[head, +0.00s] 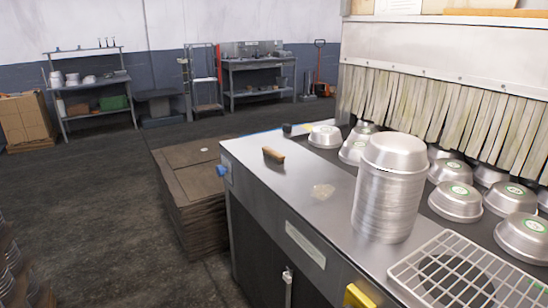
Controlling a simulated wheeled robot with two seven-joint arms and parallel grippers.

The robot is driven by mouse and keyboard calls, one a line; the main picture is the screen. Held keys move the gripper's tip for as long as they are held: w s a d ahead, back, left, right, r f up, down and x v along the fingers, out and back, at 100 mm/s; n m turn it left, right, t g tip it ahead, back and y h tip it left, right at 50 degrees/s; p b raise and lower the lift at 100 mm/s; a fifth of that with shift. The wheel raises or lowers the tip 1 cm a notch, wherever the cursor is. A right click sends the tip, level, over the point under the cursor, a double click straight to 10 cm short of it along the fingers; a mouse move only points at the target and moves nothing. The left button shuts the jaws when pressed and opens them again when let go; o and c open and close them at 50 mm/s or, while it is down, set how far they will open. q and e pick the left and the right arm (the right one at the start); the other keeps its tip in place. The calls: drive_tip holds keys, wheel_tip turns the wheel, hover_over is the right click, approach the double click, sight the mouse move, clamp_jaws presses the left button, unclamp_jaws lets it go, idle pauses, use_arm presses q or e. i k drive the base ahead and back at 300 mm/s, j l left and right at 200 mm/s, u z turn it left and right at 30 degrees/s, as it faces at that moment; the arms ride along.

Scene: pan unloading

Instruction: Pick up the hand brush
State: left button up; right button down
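The hand brush (273,155) looks like a small item with an orange-brown wooden handle. It lies on the grey metal counter (290,170), near the counter's far left part. Its bristles are too small to make out clearly. Neither of my grippers shows in the head view.
A tall stack of metal pans (387,190) stands on the counter to the right of the brush. Several upturned pans (456,200) lie behind it before a strip curtain (440,105). A metal grate (470,275) is at front right. Stacked cardboard (185,180) stands left of the counter.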

sight(274, 156)
drive_tip(key=i+j+z, duration=0.1)
drive_tip(key=z, duration=0.3)
drive_tip(key=i+j+z, duration=0.1)
drive_tip(key=z, duration=0.3)
drive_tip(key=j+z, duration=0.2)
drive_tip(key=z, duration=0.15)
drive_tip(key=i+j+z, duration=0.15)
drive_tip(key=j+z, duration=0.2)
drive_tip(key=j, duration=0.55)
drive_tip(key=j+z, duration=0.35)
drive_tip(key=j, duration=2.45)
drive_tip(key=i+z, duration=0.05)
drive_tip(key=i, duration=0.05)
